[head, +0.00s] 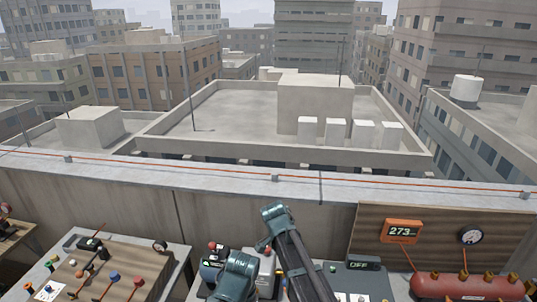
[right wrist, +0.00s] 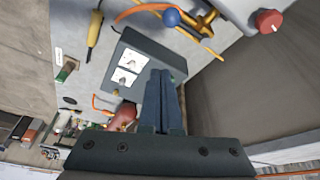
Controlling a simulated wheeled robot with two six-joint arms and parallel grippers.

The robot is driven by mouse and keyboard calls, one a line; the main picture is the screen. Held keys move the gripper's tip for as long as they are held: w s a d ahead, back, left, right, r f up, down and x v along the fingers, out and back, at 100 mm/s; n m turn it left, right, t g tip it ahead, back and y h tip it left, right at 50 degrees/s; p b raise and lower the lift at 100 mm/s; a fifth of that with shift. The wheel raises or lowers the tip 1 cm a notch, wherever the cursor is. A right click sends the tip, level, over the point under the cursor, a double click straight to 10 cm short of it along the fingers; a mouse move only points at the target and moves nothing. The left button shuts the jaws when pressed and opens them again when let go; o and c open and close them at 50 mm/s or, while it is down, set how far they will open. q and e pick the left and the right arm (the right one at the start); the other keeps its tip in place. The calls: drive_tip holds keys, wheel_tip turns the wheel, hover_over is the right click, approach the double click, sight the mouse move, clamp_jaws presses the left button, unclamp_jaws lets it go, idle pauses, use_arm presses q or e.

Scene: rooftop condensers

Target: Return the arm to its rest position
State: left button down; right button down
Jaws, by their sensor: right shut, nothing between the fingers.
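My right gripper (right wrist: 163,75) shows in the right wrist view with its two dark fingers pressed together and nothing between them. Behind the fingers is a dark box (right wrist: 118,60) with two white dial faces or labels; I cannot tell how far apart they are. In the head view, teal joints and a dark link of my arm (head: 292,255) rise from the bottom centre in front of the bench. The fingertips cannot be made out there. My left gripper is not in view.
A bench at left holds a board (head: 110,268) with valves. At right stand an orange display reading 273 (head: 402,231), a round gauge (head: 470,237) and a red tank (head: 465,286). A parapet (head: 250,184) with an orange line runs behind.

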drive_tip(key=s+d+f+n+y, duration=0.1)
drive_tip(key=s+d+n+y, duration=0.4)
drive_tip(key=s+n, duration=0.9)
drive_tip(key=s+a+f+n+h+b, duration=0.1)
drive_tip(key=s+a+f+n+b, duration=0.1)
drive_tip(key=a+f+b, duration=0.2)
drive_tip(key=s+a+f+n+g+h+b, duration=0.1)
drive_tip(key=s+a+f+n+b, duration=0.1)
drive_tip(key=a, duration=0.4)
drive_tip(key=shift+s+a+f+n+b, duration=0.25)
drive_tip(key=shift+s+f+n+b, duration=0.05)
drive_tip(key=shift+s+f+b, duration=0.55)
